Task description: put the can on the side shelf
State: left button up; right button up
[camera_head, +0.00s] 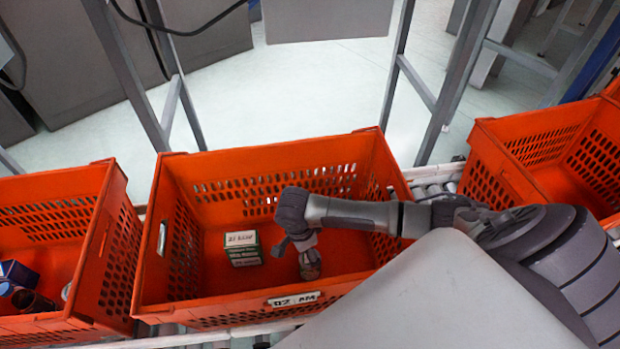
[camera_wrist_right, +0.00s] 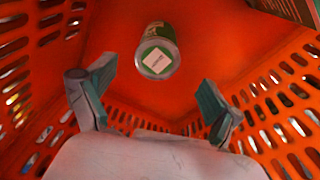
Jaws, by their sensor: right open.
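The can (camera_head: 311,264) stands on the floor of the middle orange tote (camera_head: 150,306), partly hidden under my right gripper (camera_head: 297,246) in the head view. In the right wrist view the can (camera_wrist_right: 157,50) has a green and white label and a pale diamond patch. My right gripper (camera_wrist_right: 155,84) is open, its two fingers spread below the can in the picture. The can is ahead of the fingertips, not between them. My left gripper is not in view. I cannot make out a side shelf.
A stack of green and white boxes (camera_head: 243,248) lies left of the can in the same tote. Its perforated walls surround the gripper. Another tote (camera_head: 62,177) with a few items stands at left, and one (camera_head: 520,128) at right. Grey metal posts (camera_head: 398,70) rise behind.

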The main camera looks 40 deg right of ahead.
aim_at(306, 273)
notch_tip(306, 273, down, 3)
jog(key=shift+d+r, duration=0.1)
jog(key=shift+d, duration=0.05)
jog(key=f, duration=0.1)
jog(key=f+b, duration=0.1)
jog(key=f, duration=0.3)
jog(key=shift+s+d+f, duration=0.15)
jog(key=shift+s+d, duration=0.05)
jog(key=shift+d, duration=0.1)
jog(key=c, duration=1.5)
